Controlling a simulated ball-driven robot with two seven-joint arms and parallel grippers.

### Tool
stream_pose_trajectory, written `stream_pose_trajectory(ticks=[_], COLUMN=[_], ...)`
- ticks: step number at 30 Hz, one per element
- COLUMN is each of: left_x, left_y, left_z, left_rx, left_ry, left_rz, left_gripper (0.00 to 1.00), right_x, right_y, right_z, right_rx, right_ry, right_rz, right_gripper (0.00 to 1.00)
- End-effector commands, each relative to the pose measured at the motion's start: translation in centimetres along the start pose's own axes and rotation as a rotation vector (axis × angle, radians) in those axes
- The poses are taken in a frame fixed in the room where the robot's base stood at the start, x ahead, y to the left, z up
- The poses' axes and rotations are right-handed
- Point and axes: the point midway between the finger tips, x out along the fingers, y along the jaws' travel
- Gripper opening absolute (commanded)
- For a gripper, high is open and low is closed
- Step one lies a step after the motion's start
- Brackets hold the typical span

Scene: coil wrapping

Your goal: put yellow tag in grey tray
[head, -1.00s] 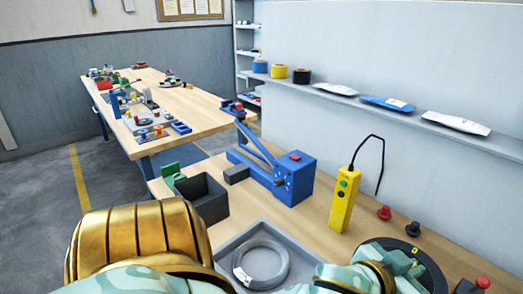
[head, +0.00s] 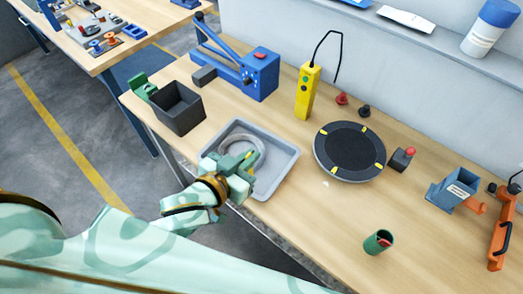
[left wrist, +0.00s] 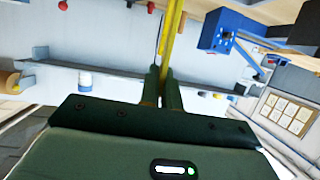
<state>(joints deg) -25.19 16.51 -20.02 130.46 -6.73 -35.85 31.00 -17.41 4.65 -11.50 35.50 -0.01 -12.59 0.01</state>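The grey tray (head: 285,172) lies on the bench with a grey wire coil (head: 262,146) in it. My left gripper (head: 246,163) is over the tray, hiding part of the coil. In the left wrist view its fingers (left wrist: 162,88) are close together with a narrow gap. I cannot tell whether something thin is between them. A small yellow patch shows by the fingertips in the head view, too small to identify. I cannot make out the yellow tag for certain. My right gripper is out of view.
A dark bin (head: 178,110) and blue lever machine (head: 255,75) stand behind the tray. A yellow pendant (head: 307,92) is behind right; it also shows in the left wrist view (left wrist: 173,30). A black turntable (head: 348,150) sits right, a green cup (head: 378,242) front right.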

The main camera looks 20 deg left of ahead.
Motion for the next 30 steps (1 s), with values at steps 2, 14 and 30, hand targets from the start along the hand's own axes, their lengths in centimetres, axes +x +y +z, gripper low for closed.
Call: stream_pose_trajectory(ticks=[2,14,30], left_x=[2.8,11.8,13.9], left_y=[0.0,0.1,0.2], left_z=[0.3,4.2,7.5], left_rx=[0.001,-0.001,-0.003], left_ry=[0.003,-0.001,0.0], left_rz=[0.0,-0.001,0.0], left_gripper=[0.0,0.0,0.0], right_x=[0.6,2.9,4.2], right_y=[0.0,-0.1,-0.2], right_z=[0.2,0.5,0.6], right_rx=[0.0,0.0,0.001], right_ry=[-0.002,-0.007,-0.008], right_rz=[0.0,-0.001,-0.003], right_gripper=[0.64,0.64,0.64])
